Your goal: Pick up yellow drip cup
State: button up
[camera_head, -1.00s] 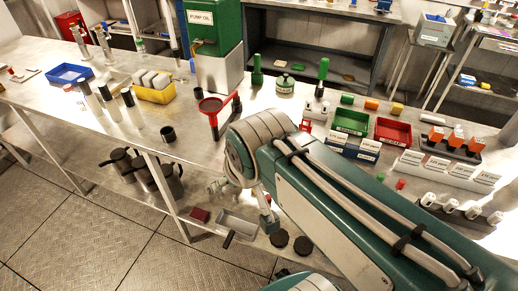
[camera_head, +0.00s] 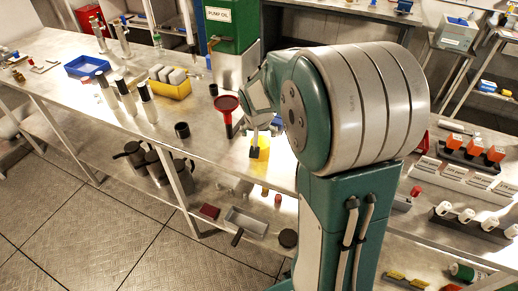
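A yellow object that looks like the drip cup (camera_head: 264,143) is on the bench near its front edge, right of the red funnel (camera_head: 227,103). My gripper (camera_head: 255,152) is pointed down right at it, and its dark fingertips overlap the yellow in the picture. The fingers and wrist cover part of the yellow object. It is too small to tell whether the fingers touch it, or whether they are open or shut.
A green pump oil dispenser (camera_head: 228,30) stands behind the funnel. A small black cup (camera_head: 182,130), white bottles (camera_head: 126,97) and a yellow tray (camera_head: 178,91) are to the left. My arm hides much of the bench to the right.

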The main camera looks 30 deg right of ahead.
aim_at(264, 142)
jog(key=x, duration=0.9)
jog(key=shift+d+f, duration=0.15)
jog(key=shift+f, duration=0.05)
jog(key=c, duration=0.9)
